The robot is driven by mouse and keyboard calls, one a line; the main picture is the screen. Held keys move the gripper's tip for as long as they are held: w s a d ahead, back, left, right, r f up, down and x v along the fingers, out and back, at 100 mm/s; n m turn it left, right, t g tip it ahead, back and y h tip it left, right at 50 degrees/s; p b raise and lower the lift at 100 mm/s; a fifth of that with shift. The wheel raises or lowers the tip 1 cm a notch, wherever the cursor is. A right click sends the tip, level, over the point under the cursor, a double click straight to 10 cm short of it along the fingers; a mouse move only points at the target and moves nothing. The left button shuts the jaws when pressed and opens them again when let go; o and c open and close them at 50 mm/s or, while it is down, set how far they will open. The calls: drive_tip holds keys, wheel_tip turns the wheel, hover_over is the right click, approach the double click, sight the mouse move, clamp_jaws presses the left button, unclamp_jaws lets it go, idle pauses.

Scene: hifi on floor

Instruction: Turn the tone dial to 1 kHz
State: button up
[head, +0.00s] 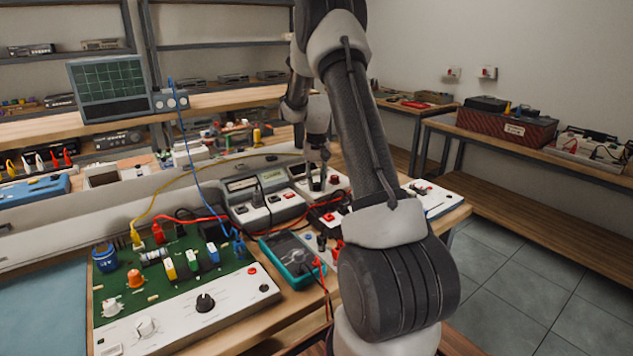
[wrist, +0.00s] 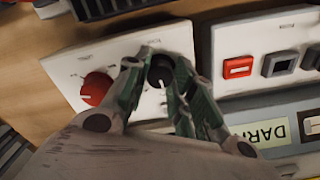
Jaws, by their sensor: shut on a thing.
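The tone dial (wrist: 160,72) is a small black knob with a pale pointer mark, on the white face of a small box (wrist: 75,62). I take it to be the tone dial, as the printed labels around it are too blurred to read. My gripper (wrist: 162,66) has its two fingers on either side of the knob, shut on it. In the head view my gripper (head: 317,183) reaches down onto the same box (head: 340,189) at the back of the bench, and the fingers mostly hide the dial.
A red knob (wrist: 97,88) sits beside the dial on the same face. A grey unit with a red button (wrist: 238,67) stands close by. In the head view, a green circuit board (head: 200,262), a teal meter (head: 290,258) and loose cables crowd the bench.

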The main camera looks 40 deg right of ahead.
sight(316, 183)
drive_tip(key=shift+m, duration=0.5)
drive_tip(key=o, duration=1.1)
drive_tip(key=shift+c, duration=0.2)
wheel_tip(316, 183, up, 12)
